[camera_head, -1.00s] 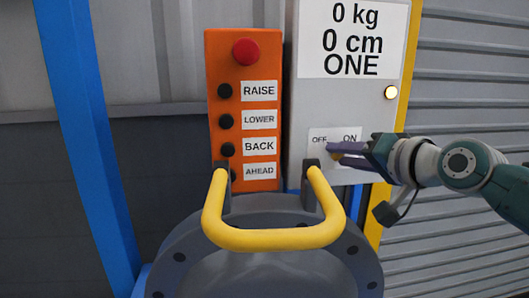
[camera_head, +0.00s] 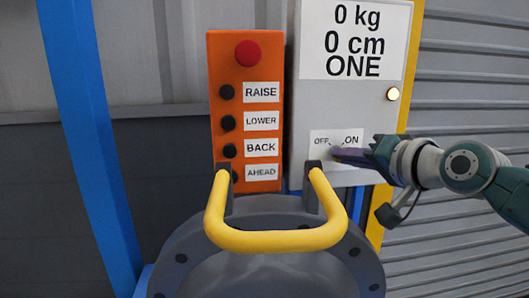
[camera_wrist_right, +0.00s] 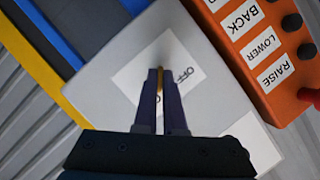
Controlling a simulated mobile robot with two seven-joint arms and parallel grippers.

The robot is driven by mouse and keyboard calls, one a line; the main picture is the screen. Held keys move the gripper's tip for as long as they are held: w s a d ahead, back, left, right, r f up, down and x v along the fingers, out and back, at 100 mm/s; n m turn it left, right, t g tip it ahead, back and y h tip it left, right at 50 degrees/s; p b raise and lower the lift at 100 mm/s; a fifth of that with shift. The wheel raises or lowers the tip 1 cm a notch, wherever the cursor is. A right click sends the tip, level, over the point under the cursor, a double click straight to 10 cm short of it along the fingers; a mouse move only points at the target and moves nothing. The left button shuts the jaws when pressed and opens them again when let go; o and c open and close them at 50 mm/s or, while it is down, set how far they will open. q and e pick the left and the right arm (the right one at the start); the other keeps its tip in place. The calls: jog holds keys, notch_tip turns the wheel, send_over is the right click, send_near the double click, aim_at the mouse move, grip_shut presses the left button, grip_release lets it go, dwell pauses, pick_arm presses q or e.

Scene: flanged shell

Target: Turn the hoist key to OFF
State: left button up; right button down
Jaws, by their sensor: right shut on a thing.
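The hoist key is the thin yellowish piece (camera_wrist_right: 160,103) between my right gripper's fingers in the right wrist view. It stands at the white OFF/ON label (camera_head: 350,138) on the grey control box (camera_head: 307,108). My right gripper (camera_head: 339,153) reaches in from the right in the head view. Its purple fingers, also seen in the right wrist view (camera_wrist_right: 160,75), are shut on the key, close to the panel. The fingers hide most of the key in the head view, so its exact angle is hard to read. My left gripper is not in view.
An orange pendant (camera_head: 243,155) with a red button (camera_head: 248,54) and several black buttons hangs left of the box. A yellow handle (camera_head: 275,241) on the grey flanged shell (camera_head: 190,240) stands below. A lit lamp (camera_head: 393,94) is on the box's right side.

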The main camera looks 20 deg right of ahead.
jog(key=shift+w+a+n+g+h+p, duration=0.1)
jog(key=shift+n+g+h+p, duration=0.15)
jog(key=shift+n+h, duration=1.45)
jog(key=shift+s+a+n+g+h+p, duration=0.25)
jog(key=shift+n+h, duration=0.7)
jog(key=shift+n, duration=1.4)
jog(key=shift+w+n+g+h+p, duration=0.1)
jog(key=shift+w+n+g+h, duration=0.25)
jog(key=shift+n+h, duration=1.35)
jog(key=shift+s+n+y, duration=0.15)
jog(key=shift+n+y, duration=0.1)
jog(key=shift+n, duration=0.1)
jog(key=c, duration=1)
grip_release()
